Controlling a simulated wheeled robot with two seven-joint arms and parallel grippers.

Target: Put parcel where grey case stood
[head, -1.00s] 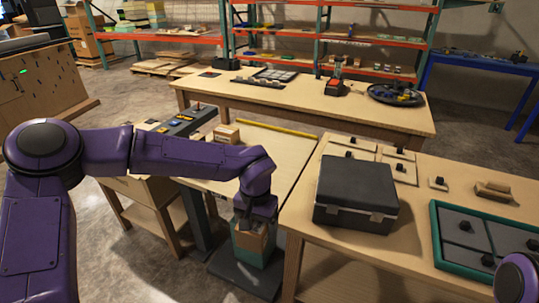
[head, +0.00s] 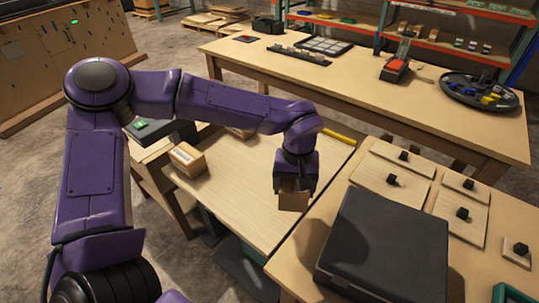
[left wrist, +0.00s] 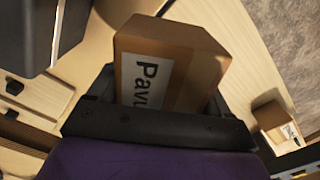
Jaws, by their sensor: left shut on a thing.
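My left gripper (head: 293,188) is shut on a brown cardboard parcel (head: 293,202), above the light wooden tabletop in the middle. In the left wrist view the parcel (left wrist: 170,60) sits between the fingers, with a white label reading "Pavu…", partly hidden. The dark grey case (head: 385,245) lies closed on the right-hand table, to the right of the gripper and apart from it. It also shows at the upper left of the left wrist view (left wrist: 30,35). My right gripper is out of view.
Another labelled cardboard box (head: 187,158) sits at the left of the middle tabletop (head: 235,185); a further box (head: 240,132) is partly hidden behind my arm. Wooden plates with black knobs (head: 392,182) lie behind the case. A long table (head: 350,85) stands at the back.

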